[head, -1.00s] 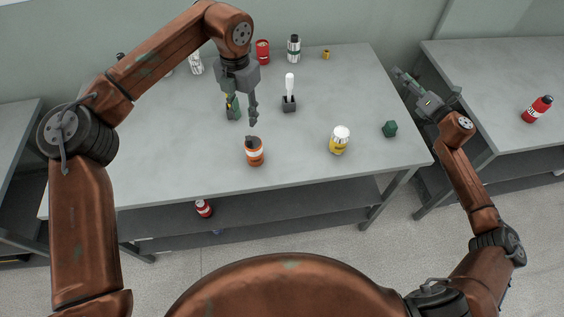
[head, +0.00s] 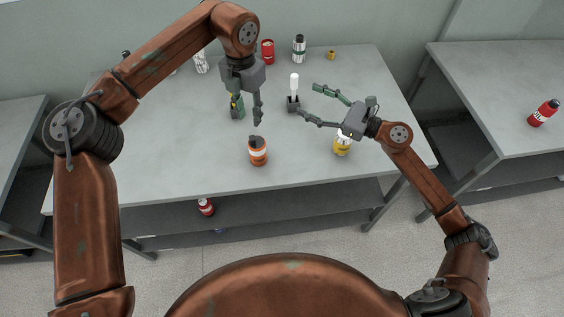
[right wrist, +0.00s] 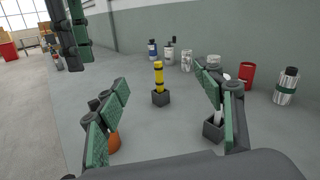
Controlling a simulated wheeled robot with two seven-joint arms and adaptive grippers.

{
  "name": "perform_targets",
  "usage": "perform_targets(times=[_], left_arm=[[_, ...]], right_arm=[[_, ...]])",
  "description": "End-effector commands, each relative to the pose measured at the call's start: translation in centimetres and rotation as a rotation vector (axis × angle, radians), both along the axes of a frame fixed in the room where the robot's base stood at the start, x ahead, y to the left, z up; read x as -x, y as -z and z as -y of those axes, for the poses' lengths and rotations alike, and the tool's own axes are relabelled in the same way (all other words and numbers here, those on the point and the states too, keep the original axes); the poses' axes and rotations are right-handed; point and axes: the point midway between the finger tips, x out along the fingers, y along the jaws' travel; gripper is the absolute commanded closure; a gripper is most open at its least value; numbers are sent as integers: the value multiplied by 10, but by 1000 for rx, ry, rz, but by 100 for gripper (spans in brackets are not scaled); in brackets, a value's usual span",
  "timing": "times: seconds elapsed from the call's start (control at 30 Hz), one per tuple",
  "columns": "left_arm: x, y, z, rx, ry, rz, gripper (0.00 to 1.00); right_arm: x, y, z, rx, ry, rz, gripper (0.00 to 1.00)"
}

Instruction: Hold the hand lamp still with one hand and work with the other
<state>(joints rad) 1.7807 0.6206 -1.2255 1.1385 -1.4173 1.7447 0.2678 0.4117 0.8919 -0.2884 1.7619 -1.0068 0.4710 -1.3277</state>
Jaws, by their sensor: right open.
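A white rod in a dark block (head: 293,104) stands upright mid-table; it also shows in the right wrist view (right wrist: 213,131). A yellow-and-black striped post in a dark block (right wrist: 159,84) stands farther off; in the head view my left gripper mostly covers it. I cannot tell for sure which of these is the hand lamp. My left gripper (head: 248,115) points down over the table, fingers apart, seemingly empty. My right gripper (head: 310,104) is open and empty, its spread fingers pointing left on either side of the white rod's block, not visibly touching it.
An orange container with a dark top (head: 257,152) stands near the front. A yellow can (head: 342,147) is partly under my right wrist. A red can (head: 267,52), a white-and-dark bottle (head: 299,48) and a small brass piece (head: 331,55) line the back. The front-left table is clear.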

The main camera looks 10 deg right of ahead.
Motion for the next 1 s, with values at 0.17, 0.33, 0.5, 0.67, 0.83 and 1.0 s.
perform_targets(times=[0.17,0.33,0.5,0.67,0.83,1.0], left_arm=[[0,0,0,0,0,0,71],[0,0,0,0,0,0,71],[0,0,0,0,0,0,71],[0,-1,0,0,0,0,71],[0,0,0,0,0,0,71],[0,0,0,0,0,0,71]], right_arm=[[37,85,-44,-53,-1,-78,38],[72,134,-79,-96,9,-125,38],[94,157,-101,-123,20,-149,38],[95,162,-112,-129,22,-152,38],[79,161,-130,-129,20,-151,38],[63,161,-149,-129,22,-152,38]])
